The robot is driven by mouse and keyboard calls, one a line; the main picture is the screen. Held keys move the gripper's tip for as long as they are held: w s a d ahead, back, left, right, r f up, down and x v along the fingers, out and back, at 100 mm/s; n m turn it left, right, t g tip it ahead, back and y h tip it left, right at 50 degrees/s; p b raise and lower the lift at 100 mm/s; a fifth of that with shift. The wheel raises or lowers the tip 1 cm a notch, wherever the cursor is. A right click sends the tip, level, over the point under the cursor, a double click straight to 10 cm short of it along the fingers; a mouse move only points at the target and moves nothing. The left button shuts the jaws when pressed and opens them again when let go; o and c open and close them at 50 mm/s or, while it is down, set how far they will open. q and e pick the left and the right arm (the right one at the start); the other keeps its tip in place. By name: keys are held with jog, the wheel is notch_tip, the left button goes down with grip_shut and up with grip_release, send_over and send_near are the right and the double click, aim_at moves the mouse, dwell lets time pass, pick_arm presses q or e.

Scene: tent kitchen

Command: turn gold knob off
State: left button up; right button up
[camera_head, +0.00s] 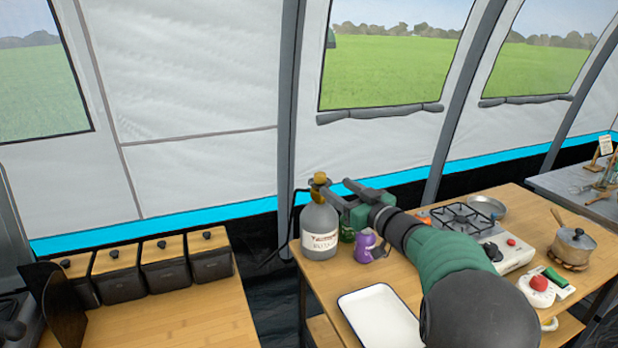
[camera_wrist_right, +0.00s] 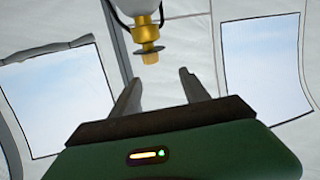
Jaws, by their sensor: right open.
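The gold knob (camera_head: 320,178) sits on top of a grey gas bottle (camera_head: 319,228) at the left end of the right table. In the right wrist view the gold knob (camera_wrist_right: 150,57) shows beyond the fingertips, between their lines. My right gripper (camera_head: 338,192) is beside the bottle's neck, just right of the knob. It is open and empty, its two fingers (camera_wrist_right: 157,88) apart, and it looks clear of the knob in the right wrist view. A dark hose runs from the bottle's top down its left side. My left gripper is not in view.
A purple cup (camera_head: 367,246) and a green can (camera_head: 347,232) stand right of the bottle. A white tray (camera_head: 378,318) lies in front. A gas stove (camera_head: 500,243), pan (camera_head: 487,208) and pot (camera_head: 574,245) are further right. Black canisters (camera_head: 163,265) line the left counter (camera_head: 180,318).

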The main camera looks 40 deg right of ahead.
aim_at(325, 179)
jog(key=w+d, duration=0.1)
jog(key=w, duration=0.2)
jog(key=w+d+f, duration=0.1)
jog(key=w, duration=0.2)
jog(key=w+d+f+b, duration=0.1)
jog(key=w+d, duration=0.1)
jog(key=w, duration=0.2)
jog(key=shift+f, duration=0.1)
jog(key=w, duration=0.2)
jog(key=w+a+r, duration=0.1)
jog(key=shift+w, duration=0.25)
jog(key=shift+w+a, duration=0.2)
jog(key=shift+s+d+f, duration=0.1)
jog(key=shift+d, duration=0.3)
jog(key=shift+c, duration=0.5)
jog(key=shift+d+f, duration=0.1)
jog(key=shift+d, duration=0.05)
jog(key=shift+c, duration=1.3)
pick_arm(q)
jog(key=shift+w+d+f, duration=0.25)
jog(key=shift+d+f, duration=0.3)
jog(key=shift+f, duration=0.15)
pick_arm(e)
jog(key=shift+a, duration=0.2)
grip_shut()
